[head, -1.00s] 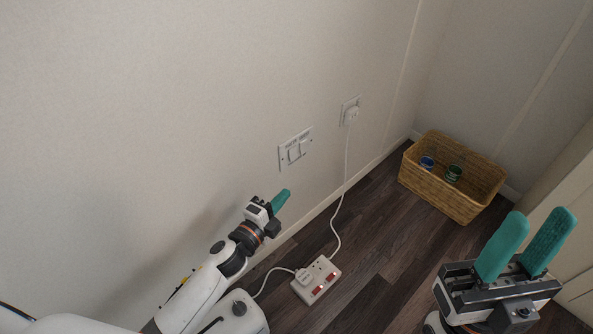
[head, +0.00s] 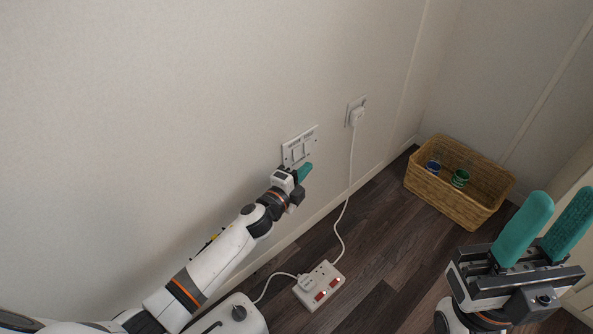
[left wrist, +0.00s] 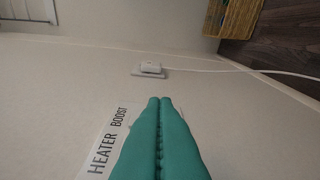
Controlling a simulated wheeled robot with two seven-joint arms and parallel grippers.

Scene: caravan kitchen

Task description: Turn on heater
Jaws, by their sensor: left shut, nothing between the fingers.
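A white double switch panel (head: 299,149) is on the wall in the head view. In the left wrist view the panel (left wrist: 98,158) shows the printed words HEATER and BOOST; its rockers are hidden behind my fingers. My left gripper (head: 306,171), with teal fingers, is just below the panel's lower edge in the head view; I cannot tell if it touches. Its fingers (left wrist: 160,101) are pressed together and empty in the left wrist view. My right gripper (head: 562,205) is open and empty at the lower right, far from the panel.
A wall socket (head: 355,112) with a white plug is right of the panel; its cord hangs to a power strip (head: 319,286) with red switches on the floor. A wicker basket (head: 445,198) holding small cans stands in the corner.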

